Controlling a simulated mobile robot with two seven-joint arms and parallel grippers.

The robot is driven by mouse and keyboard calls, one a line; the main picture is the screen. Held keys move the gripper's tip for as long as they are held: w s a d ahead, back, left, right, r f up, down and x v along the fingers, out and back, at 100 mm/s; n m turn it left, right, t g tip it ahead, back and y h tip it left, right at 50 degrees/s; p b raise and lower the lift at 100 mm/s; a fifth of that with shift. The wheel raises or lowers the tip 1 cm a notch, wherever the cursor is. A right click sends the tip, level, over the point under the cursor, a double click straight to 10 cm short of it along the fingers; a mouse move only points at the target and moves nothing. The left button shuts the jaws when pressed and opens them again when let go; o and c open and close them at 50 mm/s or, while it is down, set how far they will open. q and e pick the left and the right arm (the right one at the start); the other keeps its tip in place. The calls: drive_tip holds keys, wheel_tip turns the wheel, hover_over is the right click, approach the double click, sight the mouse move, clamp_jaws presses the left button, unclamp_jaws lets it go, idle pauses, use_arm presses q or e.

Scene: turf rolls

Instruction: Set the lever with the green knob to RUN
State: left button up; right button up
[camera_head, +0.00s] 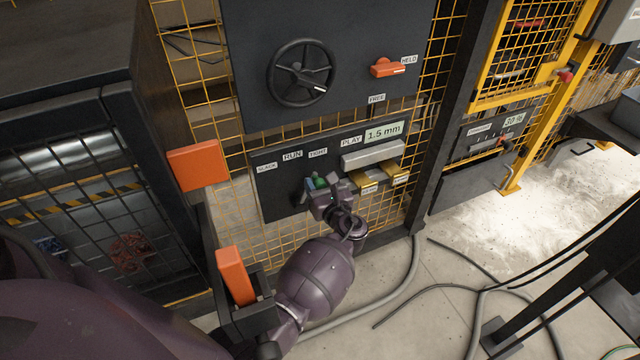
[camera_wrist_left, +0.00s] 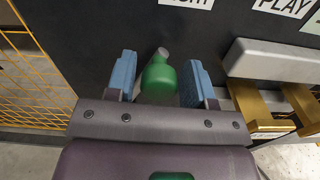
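The lever's green knob (camera_head: 318,183) is low on the dark lower panel (camera_head: 272,200), below the RUN label (camera_head: 292,155) and TIGHT label (camera_head: 318,153). The SLACK label (camera_head: 266,166) is further left. In the head view the knob is nearest below TIGHT. My left gripper (camera_head: 322,190) is at the knob and partly covers the lever. In the left wrist view, the green knob (camera_wrist_left: 158,75) sits between the two blue fingers of my left gripper (camera_wrist_left: 160,72), with a gap on each side. The lever's foot is hidden. My right gripper is out of view.
Right of the lever are a grey bar (camera_head: 372,154) and brass-coloured brackets (camera_head: 370,177), close to the left gripper. Above is a panel with a black handwheel (camera_head: 301,73) and an orange handle (camera_head: 387,68). Yellow mesh (camera_head: 440,40) surrounds the panels.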

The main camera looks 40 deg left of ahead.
use_arm(q)
clamp_jaws()
drive_tip(key=shift+s+a+r+n, duration=0.25)
drive_tip(key=shift+s+n, duration=0.15)
drive_tip(key=shift+s+a+r+n+p, duration=0.25)
drive_tip(key=shift+s+a+n+p, duration=0.2)
drive_tip(key=shift+s+n, duration=0.4)
drive_tip(key=shift+s+a+n, duration=0.35)
drive_tip(key=shift+s+n, duration=0.25)
drive_tip(key=shift+n, duration=0.25)
drive_tip(key=shift+s+a+n, duration=0.2)
drive_tip(key=shift+s+n, duration=0.1)
drive_tip(key=shift+n, duration=0.1)
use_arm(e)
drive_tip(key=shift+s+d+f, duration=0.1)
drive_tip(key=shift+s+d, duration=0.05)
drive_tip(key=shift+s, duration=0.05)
use_arm(q)
drive_tip(key=shift+o, duration=1.4)
unclamp_jaws()
